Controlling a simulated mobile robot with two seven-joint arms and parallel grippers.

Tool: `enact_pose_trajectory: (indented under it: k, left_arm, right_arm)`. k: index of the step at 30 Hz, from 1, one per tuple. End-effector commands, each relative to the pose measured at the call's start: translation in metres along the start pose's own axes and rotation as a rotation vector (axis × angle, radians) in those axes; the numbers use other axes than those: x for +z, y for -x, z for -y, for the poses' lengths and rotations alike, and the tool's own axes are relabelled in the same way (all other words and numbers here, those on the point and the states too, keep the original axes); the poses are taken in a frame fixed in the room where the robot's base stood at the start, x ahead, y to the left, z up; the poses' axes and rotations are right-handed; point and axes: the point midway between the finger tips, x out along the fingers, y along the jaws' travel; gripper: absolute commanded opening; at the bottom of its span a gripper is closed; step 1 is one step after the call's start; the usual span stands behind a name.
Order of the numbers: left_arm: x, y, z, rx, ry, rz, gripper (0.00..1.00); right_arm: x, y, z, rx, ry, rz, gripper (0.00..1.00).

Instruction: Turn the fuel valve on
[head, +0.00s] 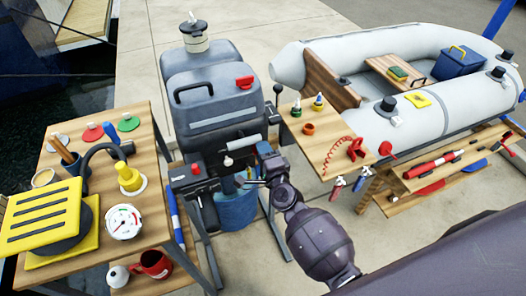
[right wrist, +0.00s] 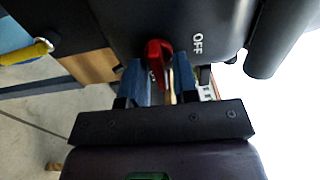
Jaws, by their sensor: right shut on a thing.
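The fuel valve's red lever (right wrist: 156,48) shows in the right wrist view on a dark housing, next to a white "OFF" label. My right gripper (right wrist: 158,78) has its two blue fingers on either side of the lever, shut on it. In the head view my right gripper (head: 252,183) reaches in at the lower front of the grey outboard engine (head: 215,115). The lever cannot be made out in the head view. Any "ON" marking is hidden behind the fingers. My left gripper is not in view.
A wooden table (head: 135,200) with a yellow foot pump (head: 40,222) and a gauge (head: 124,222) stands left. A small table (head: 318,140) stands right of the engine. A grey inflatable boat (head: 400,65) lies behind, with a workbench (head: 425,175) before it. Concrete floor is clear at front.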

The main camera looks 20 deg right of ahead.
Motion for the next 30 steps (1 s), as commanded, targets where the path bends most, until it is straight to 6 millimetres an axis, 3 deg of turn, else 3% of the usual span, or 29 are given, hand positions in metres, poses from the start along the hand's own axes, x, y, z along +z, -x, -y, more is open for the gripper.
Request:
enact_pose_trajectory:
  k: [2, 3, 4, 17, 30]
  left_arm:
    - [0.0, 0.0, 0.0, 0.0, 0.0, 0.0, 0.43]
    - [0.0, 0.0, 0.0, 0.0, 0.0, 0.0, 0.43]
    - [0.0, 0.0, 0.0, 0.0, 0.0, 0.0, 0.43]
    - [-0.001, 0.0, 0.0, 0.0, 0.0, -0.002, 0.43]
    - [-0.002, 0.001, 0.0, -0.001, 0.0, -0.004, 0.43]
  right_arm:
    - [0.0, 0.0, 0.0, 0.0, -0.001, -0.001, 0.04]
    - [0.0, 0.0, 0.0, 0.0, -0.001, -0.001, 0.31]
    - [0.0, 0.0, 0.0, 0.0, -0.001, -0.001, 0.35]
    - [0.0, 0.009, -0.001, 0.001, 0.001, 0.0, 0.36]
    - [-0.001, 0.079, -0.001, 0.001, 0.001, 0.0, 0.36]
